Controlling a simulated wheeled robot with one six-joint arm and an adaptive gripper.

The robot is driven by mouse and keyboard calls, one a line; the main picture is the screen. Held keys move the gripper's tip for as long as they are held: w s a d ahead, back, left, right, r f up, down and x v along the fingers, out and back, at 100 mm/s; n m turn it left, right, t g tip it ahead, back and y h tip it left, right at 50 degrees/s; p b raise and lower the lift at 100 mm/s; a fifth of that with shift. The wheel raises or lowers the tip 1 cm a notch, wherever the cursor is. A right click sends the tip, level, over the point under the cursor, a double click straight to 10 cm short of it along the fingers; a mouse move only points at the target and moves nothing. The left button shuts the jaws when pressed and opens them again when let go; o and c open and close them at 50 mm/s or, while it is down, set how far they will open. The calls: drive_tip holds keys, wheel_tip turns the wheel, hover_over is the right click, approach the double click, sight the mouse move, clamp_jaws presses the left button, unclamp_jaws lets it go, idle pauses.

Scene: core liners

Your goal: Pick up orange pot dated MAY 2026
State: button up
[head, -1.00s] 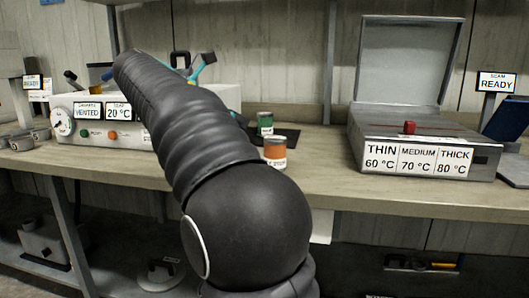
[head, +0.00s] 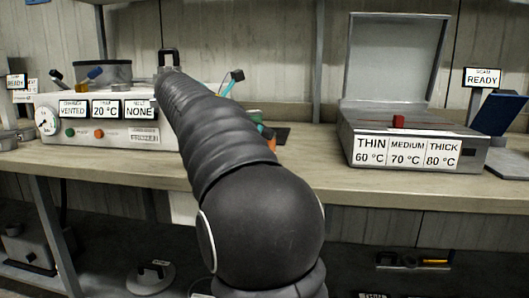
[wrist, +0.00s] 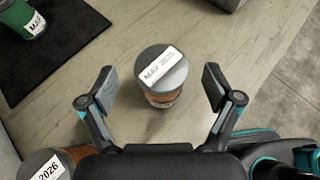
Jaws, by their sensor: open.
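In the wrist view an orange-brown pot (wrist: 162,98) with a grey lid stands on the bench. My gripper (wrist: 160,84) is open, with one finger on each side of this pot and visible gaps between. A second orange pot (wrist: 43,168) is partly cut off at the lower left; its label shows 2026. A green pot (wrist: 32,20) labelled MAY stands on a dark mat (wrist: 60,50). In the head view my arm hides most of the pots.
A white vented chamber box (head: 110,140) stands left on the bench. An open grey case (head: 410,135) with THIN, MEDIUM and THICK labels stands right. The bench (head: 310,175) between my arm and the case is clear. In the wrist view a grey object (wrist: 228,3) sits at the top.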

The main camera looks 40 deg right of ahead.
drive_tip(key=x, duration=0.3)
drive_tip(key=shift+a, duration=0.1)
drive_tip(key=c, duration=1.4)
drive_tip(key=shift+o, duration=0.2)
